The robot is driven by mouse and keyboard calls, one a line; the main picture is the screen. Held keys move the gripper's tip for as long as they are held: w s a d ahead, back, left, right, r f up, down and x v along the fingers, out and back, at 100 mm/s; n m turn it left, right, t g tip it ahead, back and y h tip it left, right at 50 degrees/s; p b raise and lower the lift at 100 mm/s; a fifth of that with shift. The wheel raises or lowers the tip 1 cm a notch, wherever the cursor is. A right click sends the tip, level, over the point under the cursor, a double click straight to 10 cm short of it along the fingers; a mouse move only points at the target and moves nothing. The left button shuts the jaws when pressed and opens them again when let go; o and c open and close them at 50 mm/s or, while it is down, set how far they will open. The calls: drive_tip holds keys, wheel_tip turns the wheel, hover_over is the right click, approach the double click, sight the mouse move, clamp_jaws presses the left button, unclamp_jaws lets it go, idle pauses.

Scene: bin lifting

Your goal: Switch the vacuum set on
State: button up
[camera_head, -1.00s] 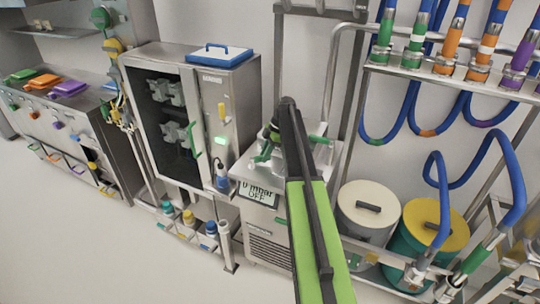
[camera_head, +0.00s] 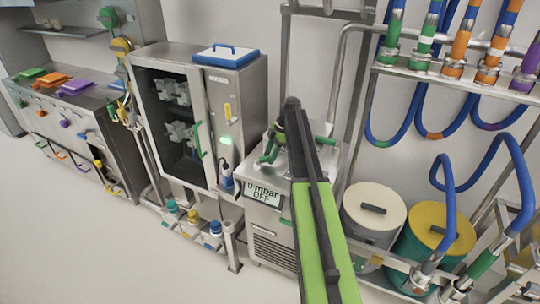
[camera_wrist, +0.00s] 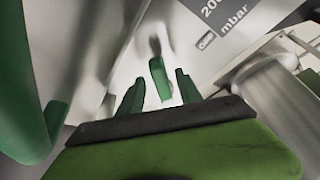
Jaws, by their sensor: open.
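The vacuum set (camera_head: 272,228) is a grey metal box with green-handled fittings on top, in the middle of the head view. In the wrist view, my gripper (camera_wrist: 158,92) has two green fingers, spread apart. A small green-tipped lever (camera_wrist: 160,78) on a grey stem shows between and just beyond the fingertips; whether they touch it, I cannot tell. In the head view my arm hides the gripper's fingertips.
A steel cabinet (camera_head: 240,105) with a glass door stands left of the vacuum set. White (camera_head: 374,208) and yellow-lidded (camera_head: 441,227) drums stand to its right, under a hose rack (camera_head: 450,78). In the wrist view, a large green part (camera_wrist: 25,90) lies close at left.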

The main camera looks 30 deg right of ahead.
drive_tip(key=w+p+v, duration=0.1)
drive_tip(key=p+v, duration=1.5)
drive_tip(key=v, duration=0.1)
drive_tip(key=shift+s+r, duration=0.25)
drive_tip(key=shift+s, duration=0.25)
drive_tip(key=shift+d, duration=0.1)
drive_tip(key=shift+c, duration=0.4)
